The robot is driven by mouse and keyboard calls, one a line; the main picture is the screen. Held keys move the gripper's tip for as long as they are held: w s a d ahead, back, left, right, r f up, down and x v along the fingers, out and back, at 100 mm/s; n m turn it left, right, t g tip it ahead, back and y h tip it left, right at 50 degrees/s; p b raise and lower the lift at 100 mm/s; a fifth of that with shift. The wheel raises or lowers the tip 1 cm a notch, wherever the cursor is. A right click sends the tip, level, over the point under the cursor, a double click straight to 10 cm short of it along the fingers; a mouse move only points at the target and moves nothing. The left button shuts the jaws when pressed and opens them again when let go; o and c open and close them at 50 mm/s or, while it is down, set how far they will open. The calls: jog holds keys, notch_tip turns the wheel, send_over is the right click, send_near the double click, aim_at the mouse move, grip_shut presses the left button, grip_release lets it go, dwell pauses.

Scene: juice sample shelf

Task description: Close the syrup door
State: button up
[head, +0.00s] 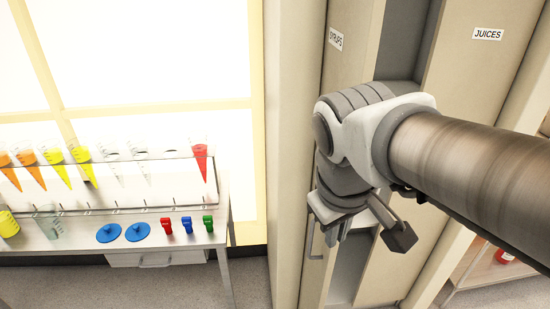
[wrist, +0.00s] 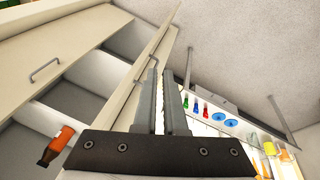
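The syrup door (head: 345,55), a tall beige panel labelled "SYRUPS", stands open, with a dark gap beside it. Its bar handle (head: 314,240) is low on its left face. In the wrist view, a beige panel (wrist: 128,98) seen nearly edge-on, with a handle, appears to be the same door. The fingers hide part of the door; contact cannot be told.
A panel labelled "JUICES" (head: 480,70) is to the right. An orange bottle (wrist: 57,146) is near the shelves in the wrist view. A table (head: 130,240) with coloured cones, blue discs and small coloured items stands left. Grey floor (head: 250,280) shows between table and cabinet.

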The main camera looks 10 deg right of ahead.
jog(key=w+a+f+n+g+h+b, duration=0.1)
jog(key=w+n, duration=0.1)
jog(key=w+a+f+n+g+h+b, duration=0.1)
jog(key=w+f+n, duration=0.1)
jog(key=n, duration=0.1)
jog(key=w+a+f+n+g+h+b, duration=0.1)
jog(key=w+f+n+h, duration=0.1)
jog(key=shift+w+a+f, duration=0.15)
jog(key=shift+w+a, duration=0.15)
jog(key=shift+w, duration=0.05)
grip_shut()
jog(key=w+a+f+n+h+b, duration=0.3)
jog(key=w+a+f+n, duration=0.2)
jog(key=a+f+n, duration=0.1)
send_near(328, 253)
jog(key=shift+h, duration=0.3)
jog(key=d+f, duration=0.1)
jog(key=f, duration=0.2)
jog(key=d+f, duration=0.1)
jog(key=shift+w+d+f, duration=0.2)
jog(key=shift+d+f, duration=0.1)
jog(key=shift+f, duration=0.05)
jog(key=shift+d+n, duration=0.3)
jog(key=shift+d, duration=0.25)
